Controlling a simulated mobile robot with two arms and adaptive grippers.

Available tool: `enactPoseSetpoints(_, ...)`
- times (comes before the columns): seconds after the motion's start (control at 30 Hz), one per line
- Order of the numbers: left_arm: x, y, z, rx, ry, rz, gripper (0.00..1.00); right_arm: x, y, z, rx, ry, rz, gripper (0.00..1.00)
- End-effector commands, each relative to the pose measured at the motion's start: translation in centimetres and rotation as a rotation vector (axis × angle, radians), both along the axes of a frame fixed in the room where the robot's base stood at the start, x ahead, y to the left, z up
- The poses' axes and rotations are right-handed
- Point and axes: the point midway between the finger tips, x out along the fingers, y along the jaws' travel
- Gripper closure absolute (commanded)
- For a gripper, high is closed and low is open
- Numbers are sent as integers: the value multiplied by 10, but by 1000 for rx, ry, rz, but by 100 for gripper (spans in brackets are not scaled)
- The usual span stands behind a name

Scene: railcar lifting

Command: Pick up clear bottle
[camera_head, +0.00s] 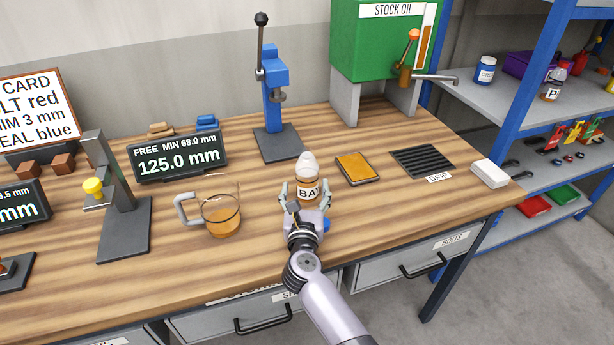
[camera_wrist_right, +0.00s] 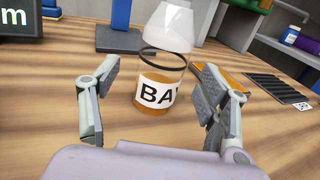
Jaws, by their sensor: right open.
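A clear bottle (camera_head: 307,181) with amber liquid, a white cap and a white label reading "BA" stands upright on the wooden bench. It also shows in the right wrist view (camera_wrist_right: 161,70), straight ahead. My right gripper (camera_head: 306,193) is open at the near side of the bottle. In the right wrist view its fingers (camera_wrist_right: 160,95) stand to the left and right of the bottle, with visible gaps on both sides. My left gripper does not show in either view.
A glass jug (camera_head: 220,214) with amber liquid stands left of the bottle. A blue press (camera_head: 276,90) stands behind, an orange-topped tray (camera_head: 357,168) to the right, then a black drip grate (camera_head: 423,161). A green oil tank (camera_head: 380,45) stands at the back.

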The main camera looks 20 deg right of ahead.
Motion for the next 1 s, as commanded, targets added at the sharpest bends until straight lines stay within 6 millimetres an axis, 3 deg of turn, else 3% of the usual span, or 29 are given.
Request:
enactPoseSetpoints(0.4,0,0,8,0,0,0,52,44,-18,-9,-2,1,1,31)
enactPoseSetpoints(0.7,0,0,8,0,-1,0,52,46,-19,-10,-1,1,0,31)
enactPoseSetpoints(1.0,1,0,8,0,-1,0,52,46,-19,-10,-1,1,0,51)
